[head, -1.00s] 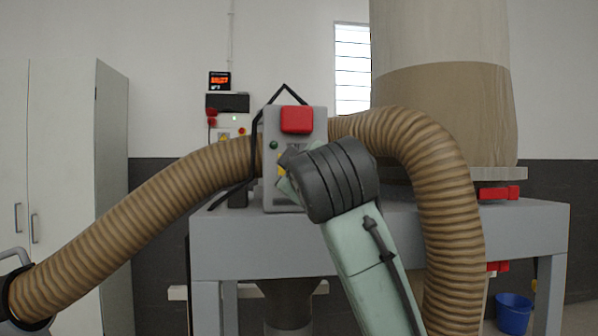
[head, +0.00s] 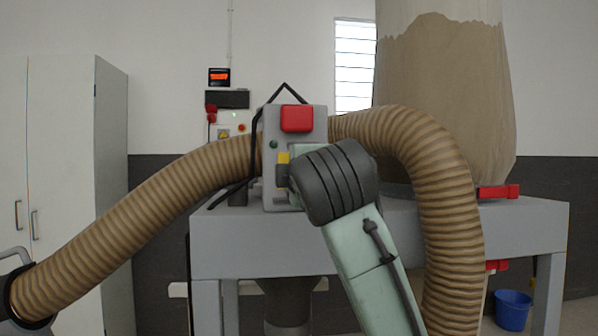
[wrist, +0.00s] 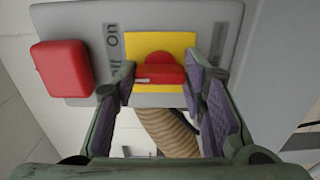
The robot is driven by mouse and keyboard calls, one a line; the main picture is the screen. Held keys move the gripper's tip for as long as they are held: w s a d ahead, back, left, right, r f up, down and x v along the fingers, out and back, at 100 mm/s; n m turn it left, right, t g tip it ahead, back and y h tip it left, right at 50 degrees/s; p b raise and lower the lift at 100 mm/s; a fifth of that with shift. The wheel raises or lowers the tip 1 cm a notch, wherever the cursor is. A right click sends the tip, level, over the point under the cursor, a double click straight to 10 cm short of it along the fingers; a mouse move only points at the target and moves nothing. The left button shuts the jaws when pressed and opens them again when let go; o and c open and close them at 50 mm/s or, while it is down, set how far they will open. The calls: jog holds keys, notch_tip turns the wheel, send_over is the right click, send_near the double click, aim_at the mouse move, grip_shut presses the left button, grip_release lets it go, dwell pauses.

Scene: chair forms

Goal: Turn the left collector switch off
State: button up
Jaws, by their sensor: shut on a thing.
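The collector's grey switch box (head: 295,140) stands on the grey machine frame in the head view, with a red block (head: 297,118) on its upper front. In the wrist view a red rotary switch (wrist: 160,74) sits on a yellow plate (wrist: 183,42), beside printed On and partly hidden Off lettering. Its handle lies roughly level in that picture. My gripper (wrist: 161,79) is shut on the red switch, one finger on each side. In the head view my wrist hides the fingers and the switch, leaving only a yellow edge showing.
A ribbed brown hose (head: 140,213) arches behind the box and comes down at the right (head: 455,215), close beside my arm. A filter bag (head: 445,110) stands at the back right. A white cabinet (head: 75,190) is at the left, a blue bucket (head: 513,311) at the right.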

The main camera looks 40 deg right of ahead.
dwell(0.4)
jog(key=o, duration=1.2)
jog(key=shift+c, duration=0.2)
jog(key=v, duration=1.2)
